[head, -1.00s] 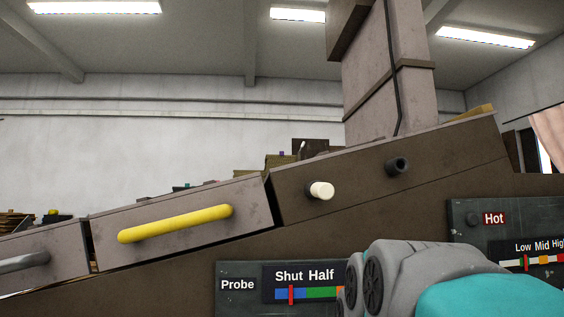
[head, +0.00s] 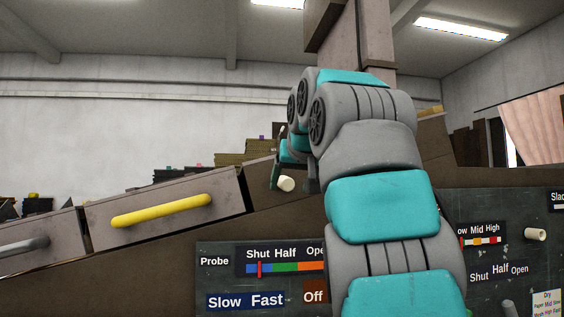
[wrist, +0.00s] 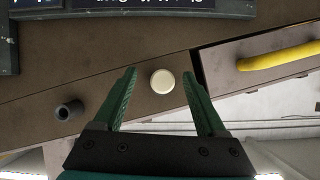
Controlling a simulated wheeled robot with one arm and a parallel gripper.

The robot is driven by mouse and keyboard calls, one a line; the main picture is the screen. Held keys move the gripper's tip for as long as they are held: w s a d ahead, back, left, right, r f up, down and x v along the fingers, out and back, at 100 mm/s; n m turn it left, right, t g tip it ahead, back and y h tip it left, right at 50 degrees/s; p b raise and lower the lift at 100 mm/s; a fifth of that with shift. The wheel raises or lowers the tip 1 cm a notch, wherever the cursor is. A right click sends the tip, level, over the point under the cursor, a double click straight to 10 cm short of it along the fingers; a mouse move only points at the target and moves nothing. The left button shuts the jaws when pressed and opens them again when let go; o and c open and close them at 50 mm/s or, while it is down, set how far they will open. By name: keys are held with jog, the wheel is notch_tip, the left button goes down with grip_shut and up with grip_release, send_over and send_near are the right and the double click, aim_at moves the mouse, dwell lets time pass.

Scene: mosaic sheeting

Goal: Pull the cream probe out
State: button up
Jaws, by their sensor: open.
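The cream probe (head: 285,184) is a short round peg that sticks out of the brown front of the machine. In the wrist view its round end (wrist: 162,81) faces me, between and just beyond the tips of my open gripper (wrist: 160,75). The fingers stand apart on either side of it, with gaps, and I see no contact. In the head view my arm covers the panel to the right of the probe, and my gripper (head: 292,175) is partly hidden behind its own wrist.
A dark peg (wrist: 69,110) sticks out beside the probe in the wrist view. A drawer with a yellow handle (head: 162,211) lies to the left in the head view. Below is a control panel with a Probe label (head: 214,262) and sliders. Another cream peg (head: 535,234) is at right.

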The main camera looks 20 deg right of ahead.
jog(key=shift+t, duration=0.5)
jog(key=shift+w+d+r, duration=0.1)
jog(key=shift+w+d, duration=0.1)
jog(key=shift+w, duration=0.8)
jog(key=shift+w+d+r, duration=0.1)
jog(key=shift+w+d, duration=0.15)
jog(key=shift+w, duration=0.75)
jog(key=shift+w+d, duration=0.2)
jog(key=shift+w, duration=0.8)
grip_shut()
